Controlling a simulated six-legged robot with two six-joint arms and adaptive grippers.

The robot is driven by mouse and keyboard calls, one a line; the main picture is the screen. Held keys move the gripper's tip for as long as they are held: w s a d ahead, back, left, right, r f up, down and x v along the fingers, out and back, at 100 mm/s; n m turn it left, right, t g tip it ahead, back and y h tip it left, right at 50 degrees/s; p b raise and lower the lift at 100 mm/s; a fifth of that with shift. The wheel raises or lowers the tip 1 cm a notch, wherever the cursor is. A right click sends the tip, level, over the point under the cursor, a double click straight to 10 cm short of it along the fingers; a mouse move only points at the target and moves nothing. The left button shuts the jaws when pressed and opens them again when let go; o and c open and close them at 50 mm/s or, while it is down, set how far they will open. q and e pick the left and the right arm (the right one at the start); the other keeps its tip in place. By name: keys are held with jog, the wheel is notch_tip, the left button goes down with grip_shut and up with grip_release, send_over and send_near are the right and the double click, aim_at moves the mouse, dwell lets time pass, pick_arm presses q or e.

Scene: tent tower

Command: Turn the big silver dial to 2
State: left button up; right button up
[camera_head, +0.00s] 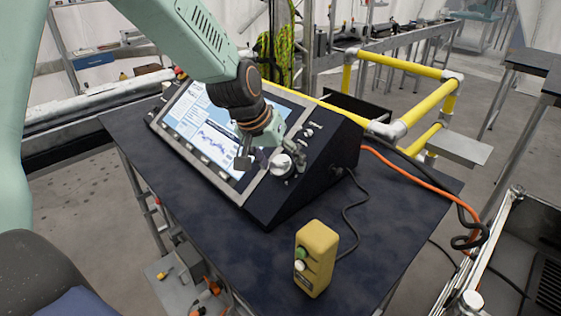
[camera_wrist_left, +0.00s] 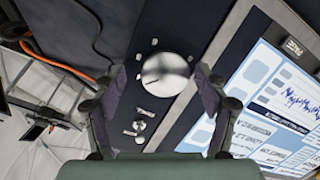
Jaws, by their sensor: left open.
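The big silver dial (camera_head: 281,165) sits on the right side of the sloped face of a black console (camera_head: 305,166). In the left wrist view the round dial (camera_wrist_left: 167,75) has small white marks around it, too small to read, so I cannot tell its setting. My left gripper (camera_head: 262,158) is over the console face beside the dial. In the left wrist view the left gripper (camera_wrist_left: 160,72) is open, with one finger on each side of the dial and gaps showing; contact is not visible. My right gripper is not in view.
The console's screen (camera_head: 198,122) is left of the dial. Smaller silver knobs (camera_wrist_left: 138,127) are close to it in the wrist view. A yellow button box (camera_head: 316,258) stands on the dark table (camera_head: 375,220). Black and orange cables run behind. Yellow rails (camera_head: 400,65) stand beyond.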

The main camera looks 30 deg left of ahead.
pick_arm(q)
jog(key=shift+c, duration=0.6)
jog(key=shift+w+a+f, duration=0.15)
jog(key=shift+a+f, duration=0.1)
jog(key=shift+a, duration=0.25)
jog(key=c, duration=0.4)
jog(key=shift+d+r, duration=0.15)
jog(key=shift+d, duration=0.15)
jog(key=c, duration=0.4)
jog(key=shift+a, duration=0.1)
jog(key=shift+c, duration=1.2)
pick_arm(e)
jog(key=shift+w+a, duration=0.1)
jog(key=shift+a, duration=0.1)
pick_arm(q)
jog(key=shift+n, duration=0.3)
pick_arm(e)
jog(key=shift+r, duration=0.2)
